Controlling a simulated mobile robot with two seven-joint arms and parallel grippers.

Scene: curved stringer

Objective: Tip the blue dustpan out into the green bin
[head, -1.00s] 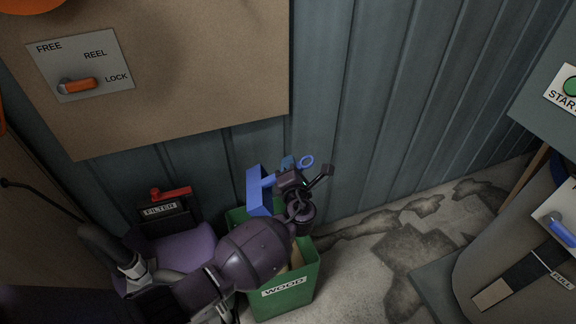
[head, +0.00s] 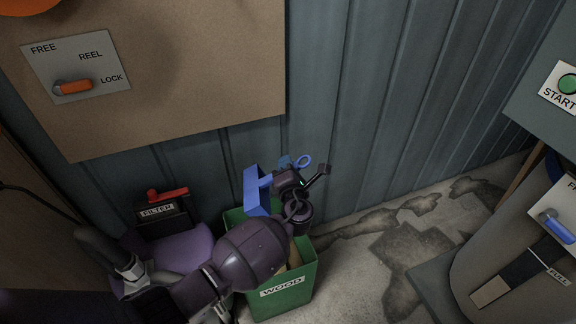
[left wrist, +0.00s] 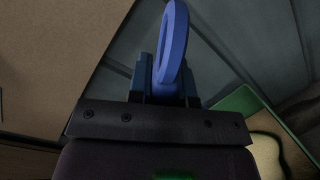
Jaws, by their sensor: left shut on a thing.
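The blue dustpan (head: 256,190) is above the back of the green bin (head: 289,293), tilted up on its side. My left gripper (head: 291,172) is shut on its handle, whose ringed end (head: 304,161) sticks out beyond the fingers. In the left wrist view the blue handle ring (left wrist: 174,45) stands up between the jaws (left wrist: 168,90). The bin is labelled WOOD and stands on the floor; my left arm covers much of its opening. Something tan shows inside it. I cannot see whether anything is in the pan. My right gripper is not in view.
A dark box labelled FILTER (head: 160,213) with a red lever (head: 168,194) is left of the bin. A brown board (head: 200,80) with a FREE/REEL/LOCK switch hangs above. A grey drum marked FULL (head: 510,262) stands at right. The stained floor (head: 385,255) between is clear.

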